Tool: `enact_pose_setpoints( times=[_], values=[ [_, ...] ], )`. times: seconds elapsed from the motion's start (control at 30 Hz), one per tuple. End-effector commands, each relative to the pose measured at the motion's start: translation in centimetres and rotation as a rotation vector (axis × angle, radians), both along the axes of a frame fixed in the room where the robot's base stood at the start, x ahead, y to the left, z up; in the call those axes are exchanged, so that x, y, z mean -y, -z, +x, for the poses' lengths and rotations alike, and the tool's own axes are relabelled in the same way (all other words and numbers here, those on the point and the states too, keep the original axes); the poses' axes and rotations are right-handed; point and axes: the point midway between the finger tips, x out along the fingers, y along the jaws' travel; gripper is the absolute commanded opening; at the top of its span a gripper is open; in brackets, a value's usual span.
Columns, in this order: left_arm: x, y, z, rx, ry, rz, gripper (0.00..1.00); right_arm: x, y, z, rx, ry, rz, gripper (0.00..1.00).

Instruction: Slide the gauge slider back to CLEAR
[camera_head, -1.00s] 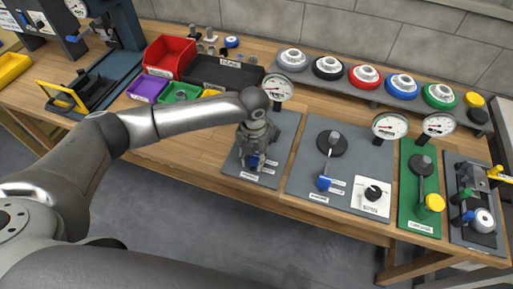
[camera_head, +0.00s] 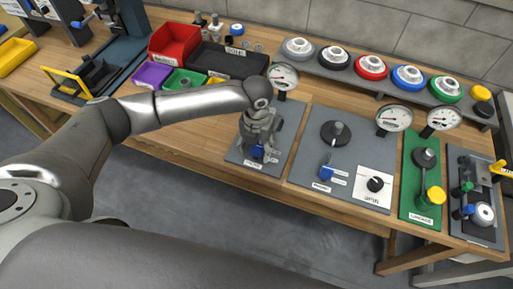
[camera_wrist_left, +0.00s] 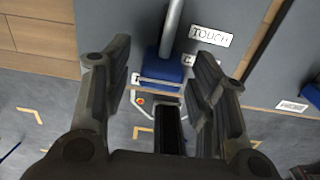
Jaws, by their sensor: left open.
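In the head view, my left gripper (camera_head: 259,150) points down over the leftmost grey plate (camera_head: 239,157), with a blue handle (camera_head: 258,153) at its fingers. In the left wrist view, the open fingers of the gripper (camera_wrist_left: 165,95) are spread to either side of this blue handle (camera_wrist_left: 163,68), which sits at the end of a silver rod (camera_wrist_left: 173,25). A label reading TOUCH (camera_wrist_left: 210,36) is beside the rod. A second label next to the handle is partly hidden. I cannot tell whether the fingers touch the handle. My right gripper is not in view.
A dial gauge (camera_head: 283,76) stands behind the plate. To the right are a grey plate with another blue handle (camera_head: 326,173), a green plate with a yellow knob (camera_head: 432,197) and a further fixture (camera_head: 484,213). Bins (camera_head: 173,45) stand at the back left.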

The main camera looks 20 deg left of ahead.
Motion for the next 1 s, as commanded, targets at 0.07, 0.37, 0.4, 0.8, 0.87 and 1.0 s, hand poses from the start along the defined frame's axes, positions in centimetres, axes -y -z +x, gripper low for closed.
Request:
enact_pose_setpoints(
  times=[0.07, 0.37, 0.4, 0.8, 0.87, 1.0],
  values=[
    [0.0, -1.4, 0.2, 0.006, 0.001, -0.002, 0.52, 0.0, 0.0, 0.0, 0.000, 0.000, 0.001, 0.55],
    [0.0, -7.7, 0.1, 0.004, 0.001, -0.002, 0.52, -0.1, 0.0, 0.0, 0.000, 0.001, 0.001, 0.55],
    [0.0, -8.4, 0.1, 0.004, 0.001, 0.000, 0.52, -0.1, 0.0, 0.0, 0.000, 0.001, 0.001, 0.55],
    [0.0, -11.2, -0.1, -0.001, 0.000, 0.000, 0.52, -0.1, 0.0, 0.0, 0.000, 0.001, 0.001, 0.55],
    [0.0, -11.2, -0.1, -0.001, 0.000, 0.000, 0.52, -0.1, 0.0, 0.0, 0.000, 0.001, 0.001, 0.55],
    [0.0, -11.1, -0.1, -0.001, 0.000, 0.000, 0.52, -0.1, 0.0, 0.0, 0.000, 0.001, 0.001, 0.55]
  ],
)
